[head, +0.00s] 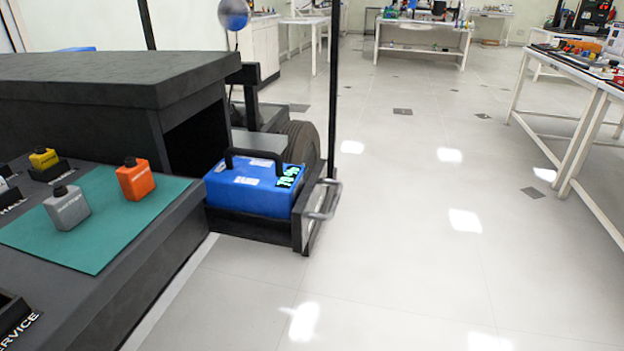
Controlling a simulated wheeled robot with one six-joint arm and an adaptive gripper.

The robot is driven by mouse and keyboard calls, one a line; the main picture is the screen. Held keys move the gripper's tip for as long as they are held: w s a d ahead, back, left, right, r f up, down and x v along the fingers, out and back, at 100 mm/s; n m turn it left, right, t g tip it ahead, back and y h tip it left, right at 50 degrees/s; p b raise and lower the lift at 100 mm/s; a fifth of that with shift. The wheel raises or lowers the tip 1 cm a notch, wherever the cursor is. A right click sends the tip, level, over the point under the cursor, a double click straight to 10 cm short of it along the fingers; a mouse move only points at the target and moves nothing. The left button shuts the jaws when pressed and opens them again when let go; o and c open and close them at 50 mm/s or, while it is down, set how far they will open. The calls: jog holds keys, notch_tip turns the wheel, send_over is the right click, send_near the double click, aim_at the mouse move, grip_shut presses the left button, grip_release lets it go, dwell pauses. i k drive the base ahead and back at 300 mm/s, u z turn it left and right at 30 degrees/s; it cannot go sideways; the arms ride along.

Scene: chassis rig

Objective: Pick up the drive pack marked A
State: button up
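A blue box-shaped pack (245,199) with a black carry handle (255,155) on top sits in a low black tray (268,229) at the middle left. It has pale labels and a bright green marking on its right end; I cannot read a letter A on it. A grey bar handle (325,203) stands out at the tray's right end. My gripper is not in view.
A dark bench at left carries a green mat (103,241) with an orange block (136,183) and a grey block (67,209). A yellow block (44,158) stands behind. A thin black post (333,80) rises beside the tray. Floor (420,250) at right is clear.

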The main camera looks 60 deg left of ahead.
aim_at(272, 189)
jog(key=u, duration=0.05)
jog(key=i, duration=1.6)
jog(key=u, duration=2.95)
